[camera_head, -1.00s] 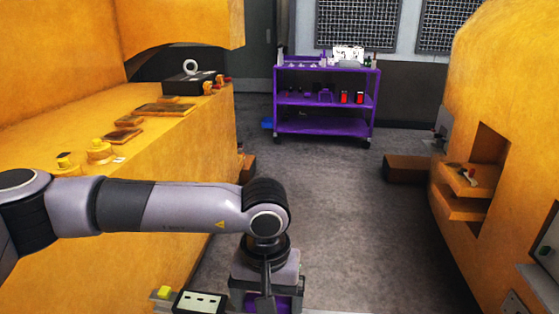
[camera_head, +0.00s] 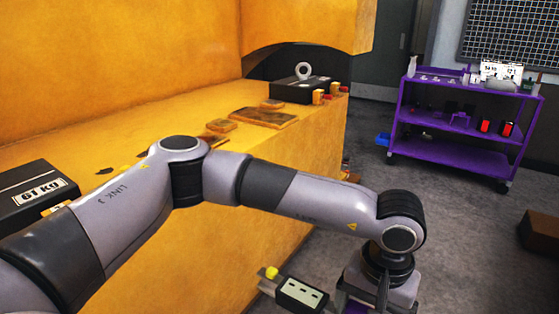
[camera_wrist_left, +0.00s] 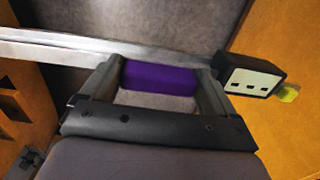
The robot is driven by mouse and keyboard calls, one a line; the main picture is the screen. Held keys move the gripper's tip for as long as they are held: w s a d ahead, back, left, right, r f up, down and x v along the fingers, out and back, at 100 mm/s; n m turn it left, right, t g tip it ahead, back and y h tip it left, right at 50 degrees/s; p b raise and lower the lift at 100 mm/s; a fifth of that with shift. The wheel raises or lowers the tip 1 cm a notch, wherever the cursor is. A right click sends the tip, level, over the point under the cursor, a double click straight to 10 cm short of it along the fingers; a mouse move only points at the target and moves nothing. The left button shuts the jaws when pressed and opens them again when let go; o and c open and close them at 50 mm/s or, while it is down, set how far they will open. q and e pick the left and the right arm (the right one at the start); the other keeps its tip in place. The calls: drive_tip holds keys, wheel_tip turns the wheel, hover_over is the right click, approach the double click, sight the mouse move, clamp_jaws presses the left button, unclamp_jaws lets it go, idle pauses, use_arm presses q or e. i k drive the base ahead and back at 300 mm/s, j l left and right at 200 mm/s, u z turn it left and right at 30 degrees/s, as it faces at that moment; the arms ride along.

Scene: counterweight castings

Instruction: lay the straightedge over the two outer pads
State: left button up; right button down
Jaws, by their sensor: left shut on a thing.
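My left gripper (camera_head: 362,303) is low at the front, beside the side face of the big yellow casting (camera_head: 290,215). In the left wrist view its fingers (camera_wrist_left: 160,70) are shut on a purple grip block. The pale grey straightedge (camera_wrist_left: 110,48) runs across beyond the fingers, apparently held by that block. A black box with a white, dark-squared face (camera_wrist_left: 252,80) sits at its right end; this box also shows in the head view (camera_head: 301,291). Flat pads lie on the casting's ledge, including a small one (camera_head: 222,126) and another small one (camera_head: 272,104). My right gripper is out of view.
A wide plate (camera_head: 262,118) lies between those pads. A black ringed case (camera_head: 303,88) stands at the ledge's far end, a marked black box (camera_head: 30,195) at near left. A purple cart (camera_head: 458,125) stands back right.

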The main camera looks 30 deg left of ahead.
sight(250, 111)
drive_tip(key=i, duration=0.95)
drive_tip(key=i+z, duration=0.3)
drive_tip(key=i, duration=0.6)
drive_tip(key=i+j+z, duration=0.15)
drive_tip(key=i+z, duration=0.15)
drive_tip(key=i, duration=0.6)
drive_tip(key=i+z, duration=0.6)
drive_tip(key=k+z, duration=0.1)
drive_tip(key=z, duration=3.95)
